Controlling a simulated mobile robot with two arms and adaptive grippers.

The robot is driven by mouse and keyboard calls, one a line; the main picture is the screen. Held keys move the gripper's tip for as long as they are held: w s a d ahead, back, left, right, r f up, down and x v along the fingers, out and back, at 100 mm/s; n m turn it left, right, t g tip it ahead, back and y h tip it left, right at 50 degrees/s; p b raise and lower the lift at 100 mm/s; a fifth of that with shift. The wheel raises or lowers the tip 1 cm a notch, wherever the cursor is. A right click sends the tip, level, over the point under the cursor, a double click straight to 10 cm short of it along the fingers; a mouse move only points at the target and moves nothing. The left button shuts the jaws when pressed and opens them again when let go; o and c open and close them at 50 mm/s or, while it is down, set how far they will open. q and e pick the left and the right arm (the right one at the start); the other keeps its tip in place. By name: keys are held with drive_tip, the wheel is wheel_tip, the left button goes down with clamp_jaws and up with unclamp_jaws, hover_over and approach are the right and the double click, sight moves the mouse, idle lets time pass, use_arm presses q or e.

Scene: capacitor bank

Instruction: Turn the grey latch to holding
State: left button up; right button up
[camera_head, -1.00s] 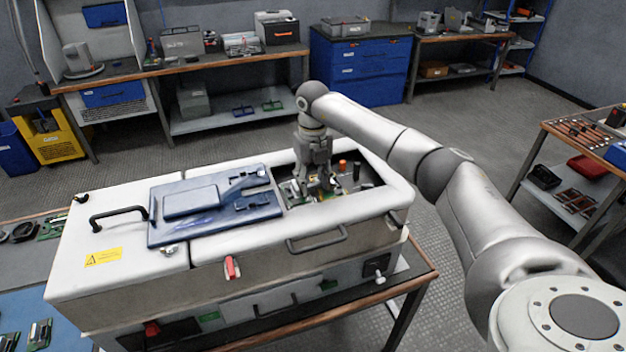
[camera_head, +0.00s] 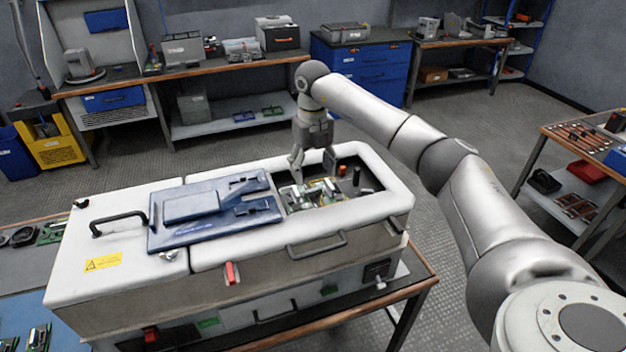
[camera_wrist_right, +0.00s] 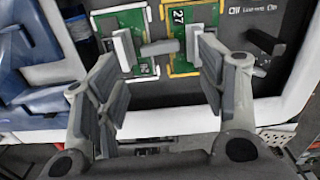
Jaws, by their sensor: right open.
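The grey latch (camera_wrist_right: 160,47) shows in the right wrist view as a short light-grey bar, lying crosswise between two green boards (camera_wrist_right: 121,22) with pale upright blocks. In the head view the latch is too small to tell apart in the open bay (camera_head: 318,192) of the white cabinet. My right gripper (camera_head: 312,165) is open and empty above the back edge of this bay. In the right wrist view its two fingers (camera_wrist_right: 157,65) stand wide apart, on either side of the latch's line and not closed on it. My left gripper is not in view.
A blue cover (camera_head: 190,222) lies on the cabinet top, left of the bay. A black lever (camera_wrist_right: 265,41) stands beside the boards, near white "Off" lettering. An orange-red knob (camera_head: 342,170) is in the bay. A black handle (camera_head: 118,220) rises at the cabinet's left.

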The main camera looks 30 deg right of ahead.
drive_tip(key=shift+r, duration=1.2)
drive_tip(key=shift+r, duration=0.1)
